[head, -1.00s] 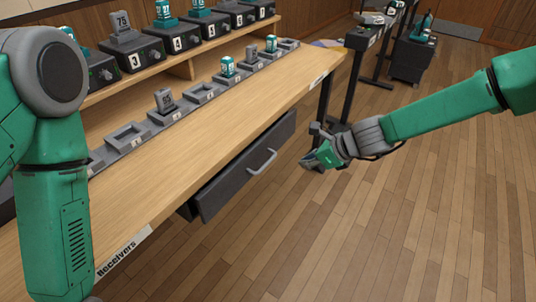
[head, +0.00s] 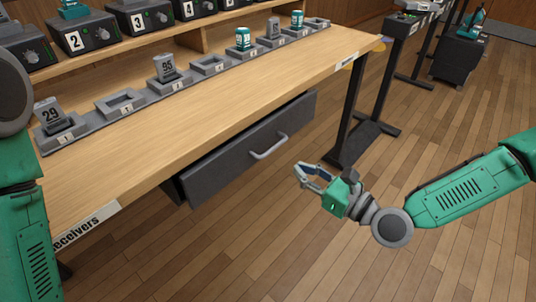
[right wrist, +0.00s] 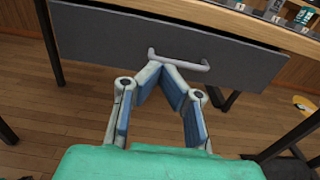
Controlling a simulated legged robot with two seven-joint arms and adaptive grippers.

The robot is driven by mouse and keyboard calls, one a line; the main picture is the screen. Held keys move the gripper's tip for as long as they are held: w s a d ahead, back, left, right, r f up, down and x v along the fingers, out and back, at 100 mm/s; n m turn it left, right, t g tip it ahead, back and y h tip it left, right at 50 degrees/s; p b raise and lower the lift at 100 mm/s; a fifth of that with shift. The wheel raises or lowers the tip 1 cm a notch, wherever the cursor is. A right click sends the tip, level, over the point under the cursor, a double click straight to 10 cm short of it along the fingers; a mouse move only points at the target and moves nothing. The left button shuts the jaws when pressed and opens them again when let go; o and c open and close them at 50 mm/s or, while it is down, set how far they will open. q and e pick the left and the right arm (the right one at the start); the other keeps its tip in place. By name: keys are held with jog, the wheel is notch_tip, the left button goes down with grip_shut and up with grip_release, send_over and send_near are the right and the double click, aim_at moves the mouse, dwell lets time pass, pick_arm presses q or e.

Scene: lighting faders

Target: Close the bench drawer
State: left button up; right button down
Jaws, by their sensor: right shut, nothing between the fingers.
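The dark grey bench drawer (head: 222,170) sticks out from under the front edge of the wooden bench (head: 140,170). A light grey bar handle (head: 270,144) is on its front. My right gripper (head: 298,173) is in front of the drawer, to the right of the handle in the head view. Its fingers are shut with nothing between them. In the right wrist view, the fingertips (right wrist: 163,66) point at the drawer front (right wrist: 100,38) and overlap the left part of the handle (right wrist: 190,65); contact cannot be told. My left arm shows at the left edge, its gripper out of view.
A row of grey receiver docks (head: 120,104) with several numbered packs runs along the bench top. Charger boxes (head: 140,20) stand on the shelf behind. A black bench leg (head: 352,115) stands right of the drawer. The wooden floor before the drawer is clear.

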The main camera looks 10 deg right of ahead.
aim_at(252, 139)
jog(key=b+x, duration=0.2)
jog(key=x, duration=1)
jog(key=shift+a+f, duration=0.1)
jog(key=shift+a, duration=0.15)
pick_arm(q)
jog(key=shift+d+f+b, duration=0.1)
jog(key=shift+f+b, duration=0.3)
jog(key=shift+f, duration=1)
pick_arm(e)
jog(key=shift+w+a, duration=0.15)
jog(key=shift+w, duration=0.45)
pick_arm(q)
jog(key=shift+f, duration=0.15)
pick_arm(e)
jog(key=shift+a, duration=0.2)
jog(key=shift+w+a+b, duration=0.15)
jog(key=shift+w+b, duration=0.1)
jog(key=shift+b, duration=0.1)
jog(key=shift+b+x, duration=0.65)
jog(key=shift+x, duration=0.55)
jog(key=shift+w, duration=0.2)
jog(key=shift+a, duration=0.2)
pick_arm(q)
jog(key=shift+w+a+f, duration=0.6)
jog(key=shift+w+f, duration=0.1)
jog(key=shift+f, duration=0.05)
pick_arm(e)
jog(key=shift+d, duration=0.1)
